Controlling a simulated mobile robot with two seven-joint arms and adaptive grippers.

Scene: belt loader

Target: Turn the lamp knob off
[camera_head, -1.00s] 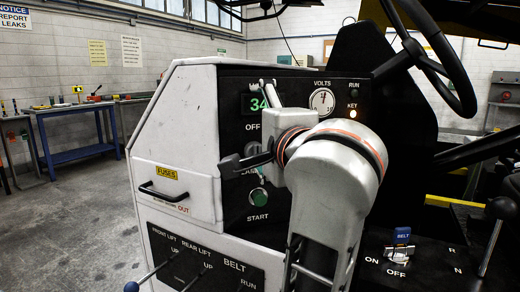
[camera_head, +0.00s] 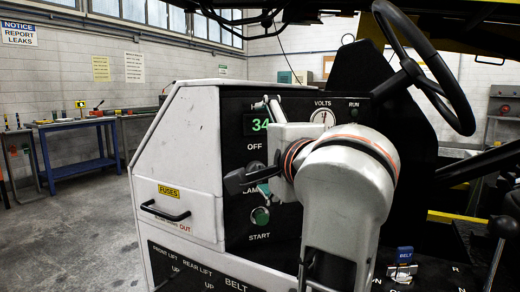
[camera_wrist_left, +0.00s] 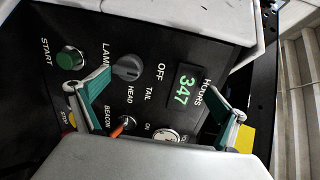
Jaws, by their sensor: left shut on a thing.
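The lamp knob (camera_wrist_left: 127,68) is a grey round dial on the black panel, among the words LAMP, OFF, TAIL, HEAD and BEACON. In the wrist view one green-padded finger lies right beside the knob, the other near the hours display. My right gripper is not in view.
A green start button (camera_head: 260,216) sits just below the knob, and the green hours display (camera_head: 256,124) is above. An orange-tipped toggle (camera_wrist_left: 122,126) is close by. The steering wheel (camera_head: 425,70) is to the right. A fuse drawer handle (camera_head: 165,212) sticks out at left.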

